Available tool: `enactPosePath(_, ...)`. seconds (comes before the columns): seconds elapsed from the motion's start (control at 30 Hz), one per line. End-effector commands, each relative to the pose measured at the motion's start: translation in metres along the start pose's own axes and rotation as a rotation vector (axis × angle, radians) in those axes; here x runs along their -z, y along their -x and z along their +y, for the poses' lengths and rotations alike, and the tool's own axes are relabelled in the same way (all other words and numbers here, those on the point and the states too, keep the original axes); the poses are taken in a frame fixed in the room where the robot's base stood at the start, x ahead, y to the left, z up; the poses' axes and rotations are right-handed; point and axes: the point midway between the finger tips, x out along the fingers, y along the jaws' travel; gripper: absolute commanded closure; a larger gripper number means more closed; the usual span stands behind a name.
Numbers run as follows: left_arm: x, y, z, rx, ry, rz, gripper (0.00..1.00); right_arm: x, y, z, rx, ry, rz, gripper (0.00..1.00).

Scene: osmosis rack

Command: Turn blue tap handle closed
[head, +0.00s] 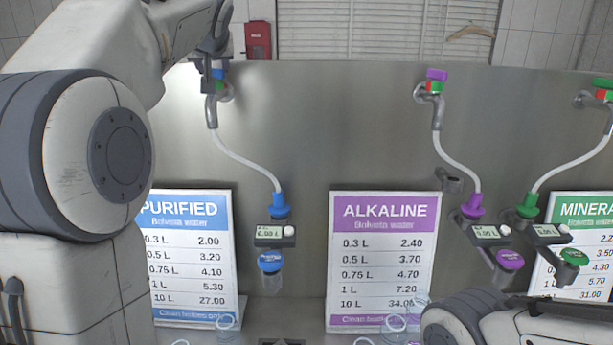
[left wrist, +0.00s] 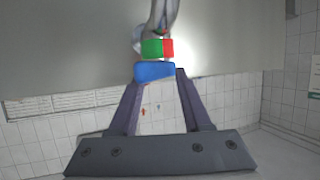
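The blue tap handle (head: 218,74) sits on top of the purified-water tap (head: 211,108), on the steel panel at the upper left of the head view. A green and red block (left wrist: 157,48) lies beside the blue handle (left wrist: 154,71) in the left wrist view. My left gripper (head: 215,62) is at the handle, partly hiding it in the head view. In the left wrist view its two fingers (left wrist: 158,78) stand apart, with the handle between or just beyond their tips. I cannot see clear contact. My right gripper is out of view.
A purple-handled tap (head: 436,76) and a green-handled tap (head: 603,84) are to the right. White hoses lead down to nozzles with meters. A purified price sign (head: 187,258) and an alkaline price sign (head: 383,258) stand below. Clear bottles (head: 228,326) are at the bottom.

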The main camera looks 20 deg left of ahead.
Motion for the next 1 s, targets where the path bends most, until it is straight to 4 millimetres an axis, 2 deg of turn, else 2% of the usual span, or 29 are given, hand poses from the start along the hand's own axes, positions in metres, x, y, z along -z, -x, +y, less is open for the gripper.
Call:
enactPosePath(0.63,-0.002,-0.003,-0.007,-0.283,-0.116,-0.003,0.54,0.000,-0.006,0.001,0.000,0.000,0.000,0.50)
enactPosePath(1.0,0.000,0.074,-0.026,-0.281,-0.118,0.002,0.54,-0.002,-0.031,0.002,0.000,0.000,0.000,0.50)
